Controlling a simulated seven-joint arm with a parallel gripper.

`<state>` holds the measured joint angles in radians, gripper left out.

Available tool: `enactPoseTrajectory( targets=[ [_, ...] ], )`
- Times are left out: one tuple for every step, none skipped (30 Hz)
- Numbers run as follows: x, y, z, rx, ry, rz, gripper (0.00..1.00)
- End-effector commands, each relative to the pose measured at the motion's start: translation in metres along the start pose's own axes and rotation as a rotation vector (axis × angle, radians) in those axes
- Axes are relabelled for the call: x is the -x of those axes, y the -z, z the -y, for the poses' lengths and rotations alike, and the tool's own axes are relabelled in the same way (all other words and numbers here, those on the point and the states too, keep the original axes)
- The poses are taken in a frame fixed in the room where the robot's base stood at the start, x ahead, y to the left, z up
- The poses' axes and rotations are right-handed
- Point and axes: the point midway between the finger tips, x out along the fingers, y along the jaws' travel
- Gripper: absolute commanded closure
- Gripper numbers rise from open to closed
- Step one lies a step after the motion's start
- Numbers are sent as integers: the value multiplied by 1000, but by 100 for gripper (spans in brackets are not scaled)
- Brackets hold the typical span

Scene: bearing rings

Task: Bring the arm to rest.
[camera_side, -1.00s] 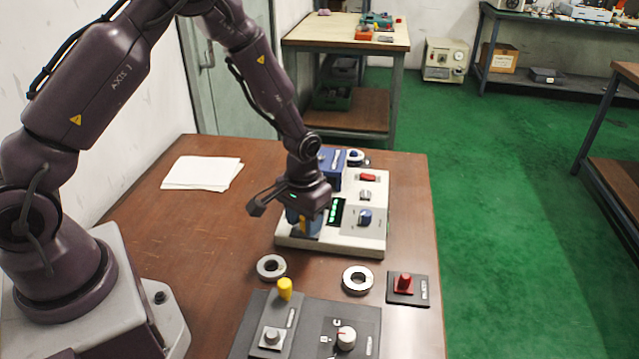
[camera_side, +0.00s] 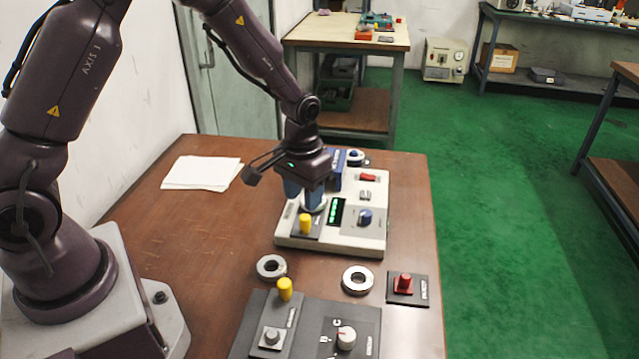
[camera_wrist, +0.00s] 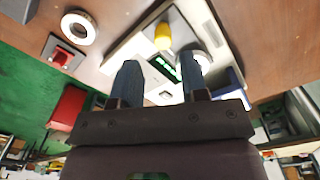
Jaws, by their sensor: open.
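My gripper (camera_side: 305,194) is open above the white tester box (camera_side: 377,180), and its blue fingers appear empty. In the wrist view my gripper (camera_wrist: 160,66) shows a clear gap between its two fingers. A pale metal disc or ring (camera_side: 314,206) is just below the fingertips on the tester, partly hidden by them; I cannot tell whether they touch. A yellow knob (camera_side: 305,224) stands in front of it on a dark plate. Two bearing rings, one left (camera_side: 271,266) and one right (camera_side: 358,280), lie flat on the brown table (camera_side: 200,240).
A control panel with a yellow knob (camera_side: 285,289) and a white dial (camera_side: 346,338) sits at the front. A red knob (camera_side: 404,283) is at the right edge. A blue block (camera_side: 338,166) stands behind the gripper. Paper (camera_side: 202,172) lies back left; the left-middle table is clear.

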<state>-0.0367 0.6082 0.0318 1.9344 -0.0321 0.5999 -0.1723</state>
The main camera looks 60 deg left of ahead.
Motion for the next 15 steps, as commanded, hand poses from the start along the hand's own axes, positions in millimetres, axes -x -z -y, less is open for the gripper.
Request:
enactPoseTrajectory(
  targets=[
    [0, 0, 0, 0, 0, 0, 60],
    [0, 0, 0, 0, 0, 0, 60],
    [0, 0, 0, 0, 0, 0, 60],
    [0, 0, 0, -1, 0, 0, 60],
    [0, 0, 0, -5, 0, 2, 60],
    [0, -2, 0, -14, 3, 14, 60],
    [-2, -7, 2, -22, 6, 29, 60],
    [-3, -12, 2, -29, 9, 47, 60],
    [-3, -21, 4, -40, 14, 75, 60],
    [2, -27, 5, -50, 14, 84, 60],
    [9, -32, 6, -60, 14, 87, 60],
    [19, -37, 6, -72, 12, 85, 60],
    [27, -42, 6, -80, 11, 82, 60],
    [36, -46, 7, -90, 9, 78, 60],
    [49, -53, 7, -104, 6, 67, 60]
  ],
)
